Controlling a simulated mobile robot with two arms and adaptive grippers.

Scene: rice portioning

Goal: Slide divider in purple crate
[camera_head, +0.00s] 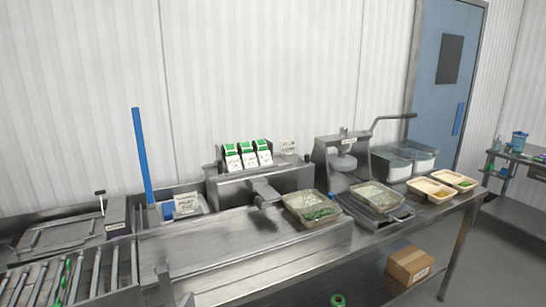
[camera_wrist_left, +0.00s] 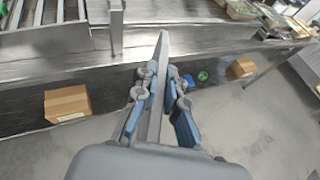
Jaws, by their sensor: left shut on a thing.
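My left gripper (camera_wrist_left: 160,72) shows in the left wrist view, with its blue-padded fingers on both sides of a long, thin grey plate. It is shut on this plate, which looks like the divider (camera_wrist_left: 162,48). The plate points away from the wrist, above the floor and in front of the steel bench. My left gripper cannot be made out in the head view. My right gripper shows in neither view. No purple crate can be made out in either view.
A roller rack (camera_head: 75,275) stands at left. Cardboard boxes lie below, one at left (camera_wrist_left: 67,104) and one at right (camera_wrist_left: 241,68). The floor (camera_wrist_left: 260,130) is clear.

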